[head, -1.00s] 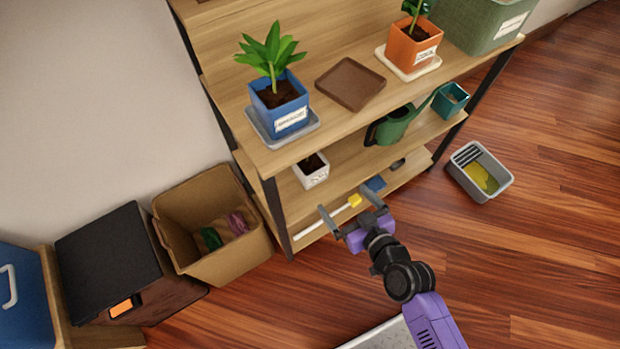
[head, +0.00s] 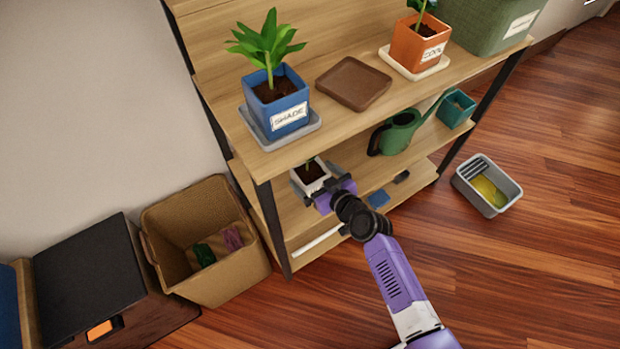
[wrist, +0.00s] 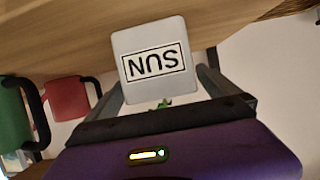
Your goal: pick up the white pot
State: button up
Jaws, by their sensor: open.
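The white pot (head: 311,173) holds dark soil and a small green plant, and stands on the middle shelf under the blue pot. My gripper (head: 313,186) reaches it from the front, with the fingers open at the pot's sides. In the wrist view the white pot (wrist: 150,62) shows a label reading SUN, upside down, and sits between the two open fingers (wrist: 160,88). I cannot tell whether the fingers touch it. The pot's lower part is partly hidden by my gripper in the head view.
The top shelf overhangs the pot and carries a blue pot (head: 278,106), a brown tray (head: 353,82) and an orange pot (head: 418,50). A green watering can (head: 398,133) stands to the right on the middle shelf.

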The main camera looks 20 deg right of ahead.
jog(key=shift+x, duration=1.15)
jog(key=c, duration=1.7)
jog(key=shift+r, duration=0.1)
jog(key=shift+c, duration=1.2)
